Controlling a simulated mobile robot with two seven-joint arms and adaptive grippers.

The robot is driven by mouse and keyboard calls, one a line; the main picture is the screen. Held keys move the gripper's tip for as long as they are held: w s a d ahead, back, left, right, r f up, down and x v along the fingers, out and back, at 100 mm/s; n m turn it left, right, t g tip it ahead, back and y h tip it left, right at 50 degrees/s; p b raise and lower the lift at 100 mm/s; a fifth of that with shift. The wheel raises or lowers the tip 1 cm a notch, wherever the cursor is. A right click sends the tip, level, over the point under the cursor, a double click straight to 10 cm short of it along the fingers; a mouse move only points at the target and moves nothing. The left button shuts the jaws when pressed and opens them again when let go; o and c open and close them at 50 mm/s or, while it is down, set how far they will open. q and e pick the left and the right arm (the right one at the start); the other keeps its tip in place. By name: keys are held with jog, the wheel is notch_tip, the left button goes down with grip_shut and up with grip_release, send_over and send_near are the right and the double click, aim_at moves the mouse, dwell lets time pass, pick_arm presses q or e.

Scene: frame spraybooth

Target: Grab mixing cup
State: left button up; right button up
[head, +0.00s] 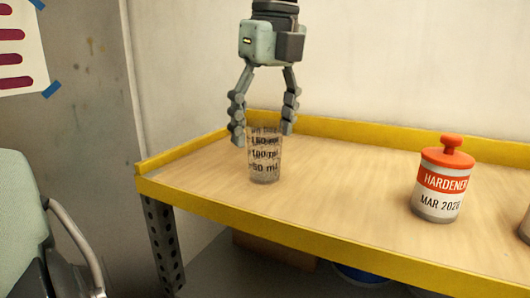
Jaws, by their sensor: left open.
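The mixing cup (265,162) is a clear, tapered cup with dark ml markings. It stands upright on the wooden bench top near its left end. My left gripper (263,135) comes down from above and points downward. Its two fingers are open, one on each side of the cup's upper part. My right gripper is not in view.
The bench (330,180) has a raised yellow rim. A hardener jar (441,182) with an orange lid stands to the right, and part of another container (525,225) shows at the right edge. The bench top between cup and jar is clear. A wall rises behind.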

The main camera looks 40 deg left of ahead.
aim_at(263, 147)
pick_arm(q)
notch_tip(263, 147, down, 4)
jog(key=shift+a+r, duration=0.15)
jog(key=c, duration=1)
